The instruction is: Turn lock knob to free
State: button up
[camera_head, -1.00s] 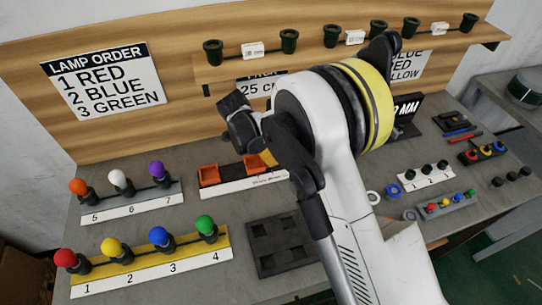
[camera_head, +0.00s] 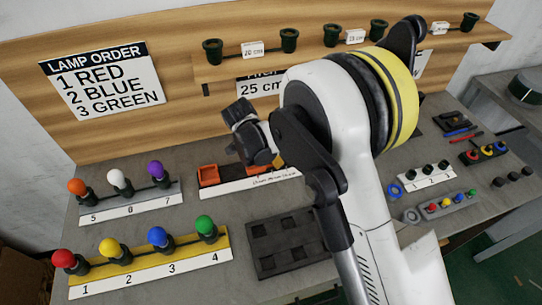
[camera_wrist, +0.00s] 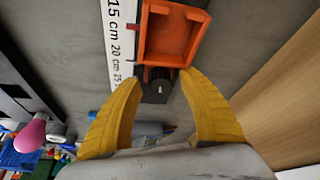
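A small dark knob (camera_wrist: 158,88) shows in the wrist view, below the open orange block (camera_wrist: 172,35) on the measuring fixture. I take it for the lock knob. My gripper (camera_wrist: 160,80) has two yellow fingers spread wide, one on each side of the knob. The fingers look apart from it, with nothing held between them. In the head view the fixture's orange piece (camera_head: 208,174) shows left of my wrist, above a white scale strip (camera_head: 240,187). The knob is hidden there by my arm, and only a bit of yellow finger shows.
A yellow lamp rack (camera_head: 222,240) with coloured lamps and a second rack (camera_head: 180,196) stand at the left. A dark tray (camera_head: 280,262) with square recesses lies in front of the fixture. Small coloured parts (camera_head: 447,206) sit at the right. A shelf (camera_head: 270,66) runs behind.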

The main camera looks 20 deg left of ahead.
jog(key=m+g+h, duration=0.1)
jog(key=m, duration=0.3)
jog(key=shift+p, duration=0.4)
jog(key=p+v, duration=0.4)
jog(key=v, duration=0.8)
jog(key=s+d+r+n+y+b, duration=0.1)
jog(key=d+r+n, duration=0.1)
jog(key=d+r, duration=0.3)
jog(key=d+r+n+y, duration=0.1)
jog(key=d+r, duration=0.4)
jog(key=d, duration=0.5)
jog(key=s+d+r+n+t+y+b, duration=0.1)
jog(key=d+r+n, duration=0.1)
jog(key=d+r, duration=0.3)
jog(key=d, duration=0.3)
jog(key=shift+s+d+n+b, duration=0.3)
jog(key=shift+s+d+n, duration=0.05)
jog(key=shift+d+n, duration=0.05)
